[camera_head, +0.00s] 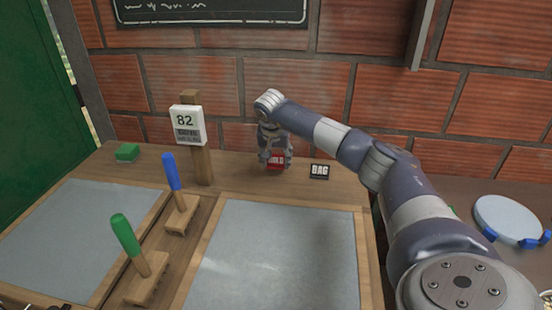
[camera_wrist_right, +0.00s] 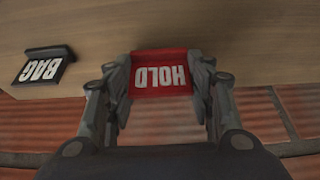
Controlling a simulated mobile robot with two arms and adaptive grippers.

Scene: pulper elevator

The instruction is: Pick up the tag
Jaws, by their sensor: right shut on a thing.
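A red tag marked HOLD (camera_wrist_right: 160,76) stands on the wooden table at the back; it also shows in the head view (camera_head: 276,163). My right gripper (camera_head: 274,160) is lowered over it from above and is shut on it, with a finger on each side in the right wrist view (camera_wrist_right: 160,85). My left gripper is not in view.
A wooden post carries a white sign marked 82 (camera_head: 188,125). A green block (camera_head: 127,153) lies at the back left. A blue-handled tool (camera_head: 172,172) and a green-handled tool (camera_head: 126,236) stand between two grey panels (camera_head: 280,255). A brick wall (camera_head: 290,85) rises behind.

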